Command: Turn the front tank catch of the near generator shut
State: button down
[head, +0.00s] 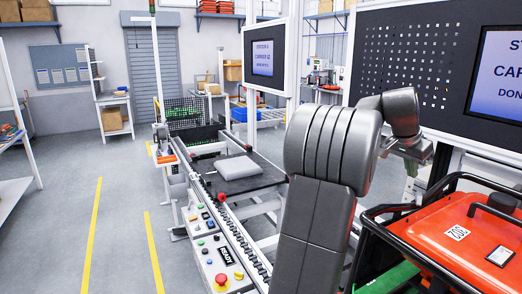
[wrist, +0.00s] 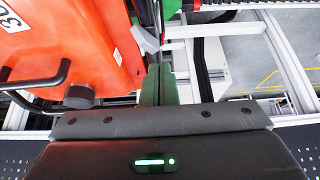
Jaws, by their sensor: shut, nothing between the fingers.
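The near generator shows in the head view as an orange-red tank (head: 470,240) inside a black tube frame (head: 375,222), at the lower right. In the wrist view its tank (wrist: 85,45) fills the upper left. A small grey piece (wrist: 145,38) stands at the tank's edge; it may be the front tank catch, but I cannot tell its position. My gripper (wrist: 159,70) is shut and empty, its green fingers together beside the tank edge, just below that grey piece in the picture. In the head view, my gripper (head: 411,168) is small and partly hidden, above the generator's frame.
A black handle (wrist: 35,95) and round dark cap (wrist: 79,96) stick out near the tank. Pale rails (wrist: 285,60) lie at the right of the wrist view. A dark display panel (head: 405,60) stands behind my arm. The conveyor (head: 232,215) runs along the left of my arm.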

aim_at(419, 198)
notch_tip(419, 198, down, 7)
jog(key=b, duration=0.5)
jog(key=shift+r, duration=0.15)
